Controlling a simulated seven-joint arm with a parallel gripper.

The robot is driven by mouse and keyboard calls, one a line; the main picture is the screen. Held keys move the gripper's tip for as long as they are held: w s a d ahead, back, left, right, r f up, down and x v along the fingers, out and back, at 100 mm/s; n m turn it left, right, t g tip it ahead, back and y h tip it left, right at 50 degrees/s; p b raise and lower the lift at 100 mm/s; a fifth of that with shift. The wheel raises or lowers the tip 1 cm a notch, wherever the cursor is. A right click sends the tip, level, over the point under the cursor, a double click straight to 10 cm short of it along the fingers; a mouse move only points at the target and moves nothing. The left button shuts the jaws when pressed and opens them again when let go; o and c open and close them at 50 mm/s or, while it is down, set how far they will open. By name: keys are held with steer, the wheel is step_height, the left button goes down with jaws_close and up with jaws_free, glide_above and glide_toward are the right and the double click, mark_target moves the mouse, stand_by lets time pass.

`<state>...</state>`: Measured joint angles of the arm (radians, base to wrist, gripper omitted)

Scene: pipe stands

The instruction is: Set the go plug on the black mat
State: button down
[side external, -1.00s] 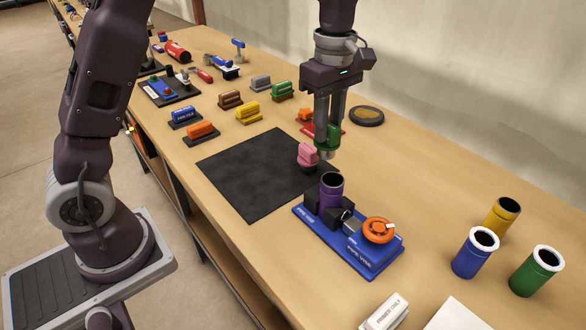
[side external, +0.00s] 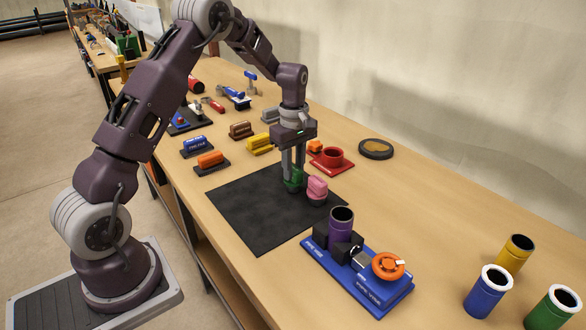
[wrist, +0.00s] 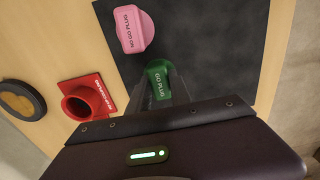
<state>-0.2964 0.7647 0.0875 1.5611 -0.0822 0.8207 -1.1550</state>
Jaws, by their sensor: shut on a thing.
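The green go plug (side external: 293,179) is between the fingers of my gripper (side external: 293,172), which is shut on it. It is over the back right part of the black mat (side external: 250,215), at or very near the mat's surface; I cannot tell whether it touches. In the wrist view the go plug (wrist: 158,78) shows its "GO PLUG" label between the fingertips. The pink no-go plug (side external: 317,188) stands on the mat close beside it, also in the wrist view (wrist: 134,32).
A red holder (side external: 332,159) stands just behind the mat. The blue pipe vise (side external: 358,275) with a purple pipe (side external: 341,226) is in front. Colored blocks (side external: 212,161) stand to the left, and several pipes (side external: 488,290) at right. The mat's front left is clear.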

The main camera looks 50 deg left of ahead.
mark_target(294, 167)
steer(key=c, duration=1.2)
jaws_free()
steer(key=shift+f, duration=0.1)
steer(key=shift+o, duration=0.2)
step_height(294, 167, up, 12)
steer(key=s+d+r+m+t, duration=0.2)
steer(key=s+d+r+m, duration=0.5)
steer(key=s+d+r, duration=0.3)
steer(key=s+d+f+m+t, duration=0.1)
steer(key=s+d+m, duration=0.2)
steer(key=s, duration=0.6)
steer(key=s+d+f+m+t, duration=0.1)
steer(key=s+d+m+t, duration=0.1)
steer(key=s+m, duration=0.6)
steer(key=shift+s+d+t, duration=0.3)
steer(key=shift+s+d, duration=0.1)
steer(key=shift+s, duration=0.8)
